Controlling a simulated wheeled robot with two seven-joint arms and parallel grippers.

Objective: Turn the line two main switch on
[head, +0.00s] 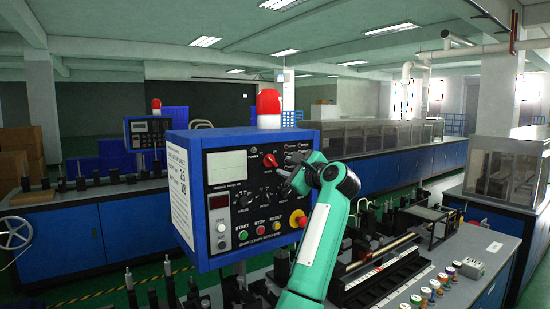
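A blue control box (183,213) with a dark front panel stands in the middle of the view. A red rotary knob (270,160), which looks like the main switch, sits on the panel's upper right. Its label and exact position are too small to read.
Green, red and yellow buttons (260,231) line the panel's bottom, with a larger red-on-yellow button (298,219) at right. A red beacon (268,103) tops the box. A second control box (148,133) stands behind left. A bench (470,252) with several colored spools is at right.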

